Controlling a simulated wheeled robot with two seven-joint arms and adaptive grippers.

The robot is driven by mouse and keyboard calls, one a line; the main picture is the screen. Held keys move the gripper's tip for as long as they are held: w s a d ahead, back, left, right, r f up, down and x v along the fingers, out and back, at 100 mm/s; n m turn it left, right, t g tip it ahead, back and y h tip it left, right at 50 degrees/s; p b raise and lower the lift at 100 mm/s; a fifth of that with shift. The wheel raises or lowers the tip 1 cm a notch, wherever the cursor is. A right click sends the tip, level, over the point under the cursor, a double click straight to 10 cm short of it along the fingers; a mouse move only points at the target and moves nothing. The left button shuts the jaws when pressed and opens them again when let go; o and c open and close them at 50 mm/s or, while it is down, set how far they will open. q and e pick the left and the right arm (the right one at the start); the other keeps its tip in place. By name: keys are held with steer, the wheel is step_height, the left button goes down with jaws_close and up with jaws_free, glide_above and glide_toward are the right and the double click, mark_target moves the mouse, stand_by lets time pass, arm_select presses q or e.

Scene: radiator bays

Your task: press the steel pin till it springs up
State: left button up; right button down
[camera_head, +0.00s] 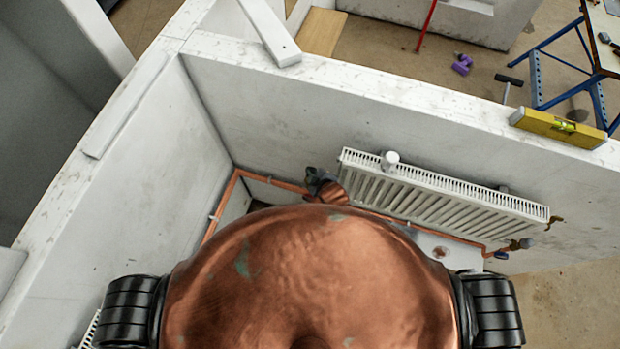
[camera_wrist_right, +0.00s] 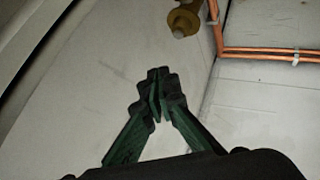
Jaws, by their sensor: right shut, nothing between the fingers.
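My right gripper (camera_head: 316,176) shows small in the head view, dark and green, just left of the radiator's left end. In the right wrist view the gripper (camera_wrist_right: 160,92) is shut, its fingertips together with nothing between them. A brass valve body (camera_wrist_right: 185,18) shows at the top of that view, beyond and apart from the fingertips. A small grey tip, which looks like the steel pin (camera_wrist_right: 178,33), sits on its near end. I cannot tell how far it stands out. The pin is not discernible in the head view. My left gripper is not in view.
A white radiator (camera_head: 445,192) hangs on the far wall, with a white cap (camera_head: 390,160) on top. Copper pipes (camera_wrist_right: 268,52) run along the walls near the valve. A yellow spirit level (camera_head: 557,127) lies on the wall top. White walls close the bay left and behind.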

steer(key=shift+f+b, duration=0.85)
steer(key=shift+f, duration=0.95)
steer(key=shift+f, duration=0.1)
steer(key=shift+f, duration=0.3)
steer(key=shift+f, duration=0.45)
stand_by(0.6)
steer(key=shift+r, duration=0.1)
steer(key=shift+r+p, duration=0.75)
steer(key=shift+p, duration=0.05)
